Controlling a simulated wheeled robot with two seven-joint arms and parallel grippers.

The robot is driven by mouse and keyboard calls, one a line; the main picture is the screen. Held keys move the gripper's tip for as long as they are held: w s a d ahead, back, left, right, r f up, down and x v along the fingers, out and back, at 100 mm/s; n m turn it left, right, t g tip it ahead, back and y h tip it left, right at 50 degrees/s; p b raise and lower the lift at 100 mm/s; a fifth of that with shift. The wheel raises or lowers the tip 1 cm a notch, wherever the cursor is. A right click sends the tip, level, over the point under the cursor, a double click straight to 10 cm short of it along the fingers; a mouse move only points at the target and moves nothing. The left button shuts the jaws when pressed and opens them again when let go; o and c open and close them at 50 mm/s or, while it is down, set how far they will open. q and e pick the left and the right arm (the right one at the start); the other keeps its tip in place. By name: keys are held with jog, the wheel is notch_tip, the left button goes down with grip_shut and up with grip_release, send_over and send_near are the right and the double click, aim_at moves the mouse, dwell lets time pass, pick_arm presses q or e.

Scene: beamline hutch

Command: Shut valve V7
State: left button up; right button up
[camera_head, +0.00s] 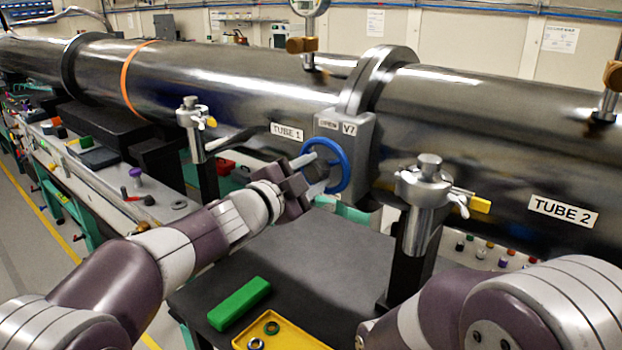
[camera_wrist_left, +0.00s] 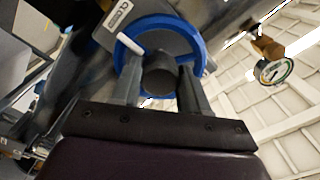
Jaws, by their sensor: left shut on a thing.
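Valve V7 (camera_head: 358,128) is a grey block between the tubes labelled TUBE 1 and TUBE 2, with a blue handwheel (camera_head: 345,165) on its front. The wheel also shows in the left wrist view (camera_wrist_left: 203,55), with a dark round hub (camera_wrist_left: 158,76) and a white handle (camera_wrist_left: 131,47). My left gripper (camera_head: 312,176) is at the wheel. In the left wrist view its fingers (camera_wrist_left: 160,85) stand on both sides of the hub, shut on it. My right gripper is out of view; only part of that arm shows at the lower right of the head view.
A green block (camera_head: 239,304) and a yellow tray (camera_head: 262,333) with rings lie on the dark table (camera_head: 330,262) below. Metal posts with clamps (camera_head: 425,195) stand right of the valve and left of it (camera_head: 194,125). A gauge (camera_head: 309,8) stands above the tube.

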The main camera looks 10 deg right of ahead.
pick_arm(q)
jog(key=shift+f, duration=0.35)
jog(key=o, duration=1)
jog(key=shift+o, duration=0.2)
jog(key=shift+r, duration=0.2)
jog(key=shift+a, duration=0.1)
jog(key=shift+s+a, duration=0.25)
jog(key=shift+a, duration=0.05)
jog(key=b+v, duration=0.1)
jog(key=v, duration=1.1)
